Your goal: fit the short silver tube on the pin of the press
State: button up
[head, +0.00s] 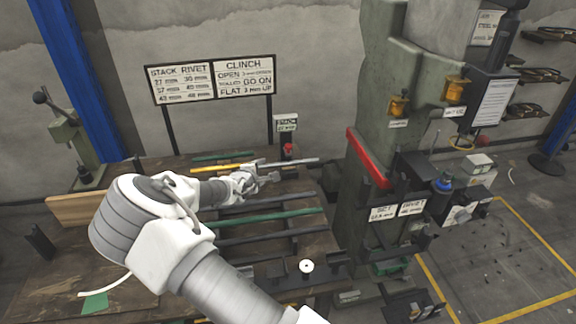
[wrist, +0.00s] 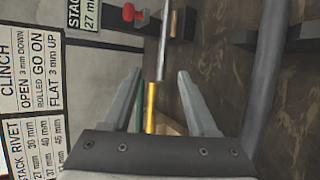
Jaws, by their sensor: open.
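A slim silver tube (head: 295,162) lies at the back of the workbench, in line with a yellow length (head: 213,168). In the wrist view the silver tube (wrist: 165,45) meets the yellow length (wrist: 151,105) end to end; I cannot tell whether they are joined. My gripper (head: 268,173) is open and empty over this row. In the wrist view its fingertips (wrist: 157,78) stand on either side of the line near that junction, with no contact visible. The grey-green press (head: 377,105) stands right of the bench. I cannot make out its pin clearly.
A short green bar (head: 223,156) lies behind the row. A long grey bar (head: 268,197) and a green bar (head: 290,217) lie in front. A sign board (head: 212,80) and a red knob (head: 288,149) stand at the back.

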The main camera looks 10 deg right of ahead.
aim_at(274, 165)
jog(key=x, duration=0.6)
jog(key=shift+w+f, duration=0.1)
jog(key=shift+f, duration=0.05)
jog(key=x, duration=0.4)
jog(key=shift+s+d+f, duration=0.15)
jog(key=shift+s+d, duration=0.15)
jog(key=shift+w+d+f, duration=0.2)
jog(key=shift+w+f, duration=0.05)
jog(key=shift+w, duration=0.2)
grip_shut()
